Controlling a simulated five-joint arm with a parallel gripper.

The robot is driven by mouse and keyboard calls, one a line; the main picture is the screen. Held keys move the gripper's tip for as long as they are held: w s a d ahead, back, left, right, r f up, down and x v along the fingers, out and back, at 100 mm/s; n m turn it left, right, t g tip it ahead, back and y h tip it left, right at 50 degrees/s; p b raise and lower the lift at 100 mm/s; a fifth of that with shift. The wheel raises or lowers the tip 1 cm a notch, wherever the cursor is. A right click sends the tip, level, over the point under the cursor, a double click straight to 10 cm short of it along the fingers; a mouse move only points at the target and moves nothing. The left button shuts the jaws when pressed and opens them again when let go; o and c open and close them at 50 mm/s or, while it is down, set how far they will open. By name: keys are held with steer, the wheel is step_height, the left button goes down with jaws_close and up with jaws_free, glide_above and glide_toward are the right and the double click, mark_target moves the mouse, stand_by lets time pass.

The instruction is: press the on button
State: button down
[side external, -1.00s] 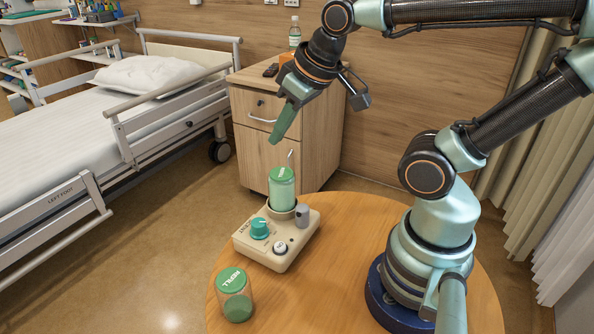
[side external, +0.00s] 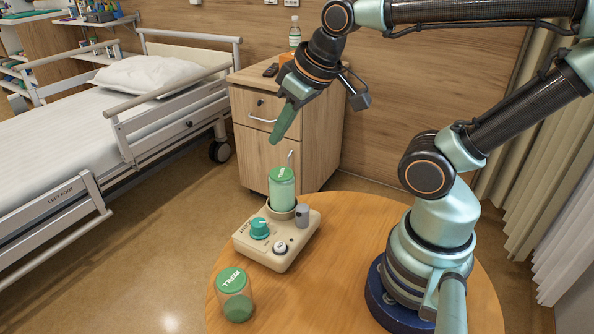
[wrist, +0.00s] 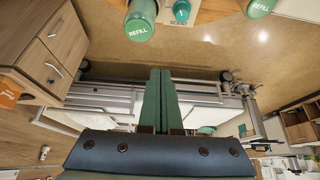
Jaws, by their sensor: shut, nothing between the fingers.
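A beige device (side external: 255,248) stands on the round wooden table. It has a teal knob (side external: 260,228), a small pale round button (side external: 281,248) with a dark marking too small to read, and a grey post. A green-capped bottle (side external: 283,190) stands upright in its holder. My gripper (side external: 277,138) is shut and empty, in the air above the bottle, apart from it and from the button. In the wrist view its green fingers (wrist: 160,72) are together. The knob (wrist: 181,11) and the bottle, lettered REFILL (wrist: 139,22), show at the top edge there; the button is not visible.
A REFILL jar (side external: 236,293) stands near the edge of the round table (side external: 345,222), in front of the device. A bedside cabinet (side external: 258,140) stands behind, with a bed (side external: 95,125) at left.

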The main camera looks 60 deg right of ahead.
stand_by(0.7)
steer(key=n+g+h, duration=0.2)
steer(key=n+g, duration=0.9)
steer(key=g, duration=0.2)
glide_above(276, 246)
step_height(276, 246, down, 9)
steer(key=shift+r, duration=0.15)
steer(key=shift+f, duration=4.45)
steer(key=shift+f, duration=0.4)
